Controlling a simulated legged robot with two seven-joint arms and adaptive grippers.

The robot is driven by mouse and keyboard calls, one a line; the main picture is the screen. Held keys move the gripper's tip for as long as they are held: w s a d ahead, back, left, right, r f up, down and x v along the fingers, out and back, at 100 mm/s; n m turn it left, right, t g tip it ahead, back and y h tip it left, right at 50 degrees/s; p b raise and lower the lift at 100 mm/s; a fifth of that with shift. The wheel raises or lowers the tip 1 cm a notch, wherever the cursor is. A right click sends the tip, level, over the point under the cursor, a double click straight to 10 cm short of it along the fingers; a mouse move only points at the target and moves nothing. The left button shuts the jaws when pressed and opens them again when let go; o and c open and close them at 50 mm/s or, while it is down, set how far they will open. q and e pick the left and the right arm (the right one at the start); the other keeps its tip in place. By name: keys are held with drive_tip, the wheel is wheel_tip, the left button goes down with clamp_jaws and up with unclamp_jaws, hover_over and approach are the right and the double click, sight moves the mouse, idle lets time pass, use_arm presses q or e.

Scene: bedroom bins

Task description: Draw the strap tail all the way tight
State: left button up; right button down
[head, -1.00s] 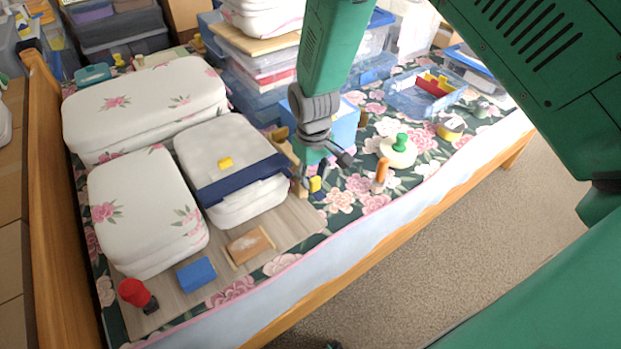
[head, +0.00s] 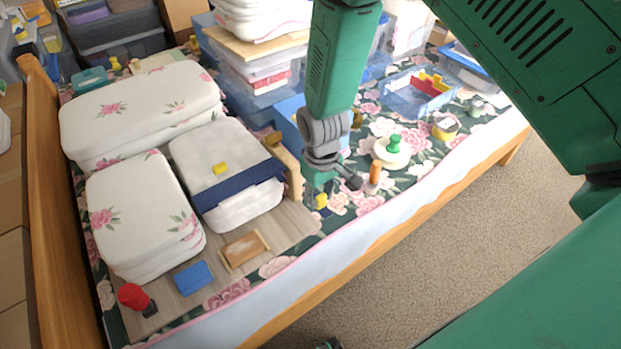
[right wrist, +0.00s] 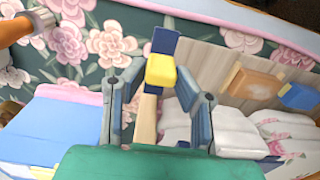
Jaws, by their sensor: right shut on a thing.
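The navy strap (head: 240,186) lies across a pale quilted bundle (head: 215,150), with a yellow piece (head: 220,168) on top beside it. At the bundle's right side stands a light wooden piece (head: 291,172). The strap tail's yellow tab (head: 321,201) is to the right of that piece, low over the bed. My right gripper (head: 336,186) is at this tab. In the right wrist view the yellow tab (right wrist: 160,70) sits between my right fingertips (right wrist: 157,78), with navy strap (right wrist: 165,40) beside it. The stretch of tail behind the wooden piece is mostly hidden.
Two other flowered bundles (head: 140,215) (head: 140,112) lie close by. A blue block (head: 193,278), a wooden tray (head: 245,250) and a red-topped object (head: 133,297) are in front. Stacked bins (head: 255,75) stand behind my right arm. An orange-handled item (head: 374,175) is to its right.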

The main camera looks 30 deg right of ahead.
sight(321, 196)
drive_tip(key=shift+s+a+f, duration=0.1)
drive_tip(key=shift+s+f, duration=0.1)
drive_tip(key=shift+s, duration=0.25)
drive_tip(key=c, duration=1.3)
unclamp_jaws()
drive_tip(key=shift+w, duration=0.15)
drive_tip(key=shift+r, duration=0.1)
drive_tip(key=shift+w+r, duration=0.1)
drive_tip(key=shift+r, duration=0.4)
wheel_tip(321, 196, up, 11)
drive_tip(key=shift+f, duration=0.1)
